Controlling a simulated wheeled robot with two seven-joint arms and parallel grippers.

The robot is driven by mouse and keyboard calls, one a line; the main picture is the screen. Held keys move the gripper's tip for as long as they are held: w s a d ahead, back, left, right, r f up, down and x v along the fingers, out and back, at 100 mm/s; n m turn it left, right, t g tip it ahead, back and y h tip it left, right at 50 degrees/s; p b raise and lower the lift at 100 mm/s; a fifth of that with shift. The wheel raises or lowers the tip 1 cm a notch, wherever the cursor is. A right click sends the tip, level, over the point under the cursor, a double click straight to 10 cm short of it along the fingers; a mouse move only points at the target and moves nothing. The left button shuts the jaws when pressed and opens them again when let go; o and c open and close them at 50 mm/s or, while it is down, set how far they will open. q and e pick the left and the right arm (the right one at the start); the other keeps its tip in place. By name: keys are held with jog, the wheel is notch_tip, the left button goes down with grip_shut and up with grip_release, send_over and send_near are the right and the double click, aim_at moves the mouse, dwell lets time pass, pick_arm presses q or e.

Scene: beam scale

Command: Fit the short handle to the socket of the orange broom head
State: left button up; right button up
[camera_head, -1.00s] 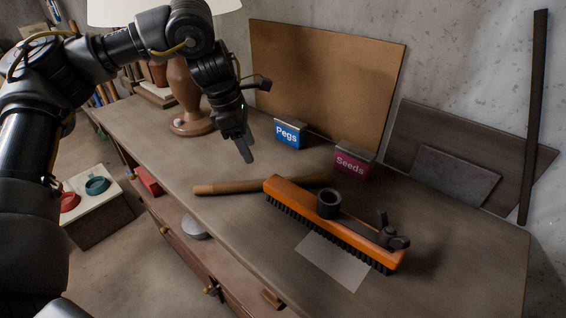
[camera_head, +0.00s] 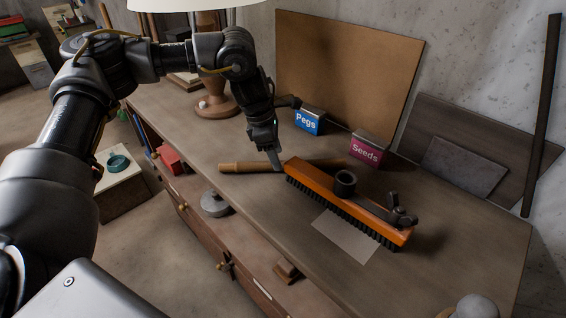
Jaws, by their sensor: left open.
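The orange broom head (camera_head: 330,190) lies on the wooden bench, bristles down, with a dark round socket (camera_head: 345,182) standing open on its top and a dark clamp-like lever (camera_head: 400,216) at its right end. The short wooden handle (camera_head: 240,167) lies flat on the bench behind the left end of the broom head, apart from the socket; part of it is hidden by my gripper. My left gripper (camera_head: 276,160) is open, pointing down at the handle's middle, with its fingertips close to it. I cannot tell whether they touch. My right gripper is not in view.
A Pegs box (camera_head: 309,122) and a Seeds box (camera_head: 368,149) stand behind the handle, near a leaning brown board (camera_head: 345,70). A lamp (camera_head: 212,95) stands at the back left. A pale sheet (camera_head: 346,236) lies before the broom head.

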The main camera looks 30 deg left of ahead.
pick_arm(q)
jog(key=x, duration=0.3)
jog(key=shift+w+d+f+p, duration=0.1)
jog(key=shift+w+p, duration=0.2)
jog(key=shift+w, duration=0.05)
jog(key=shift+s, duration=0.25)
jog(key=shift+c, duration=0.2)
jog(key=shift+w, duration=0.15)
jog(key=c, duration=0.7)
grip_shut()
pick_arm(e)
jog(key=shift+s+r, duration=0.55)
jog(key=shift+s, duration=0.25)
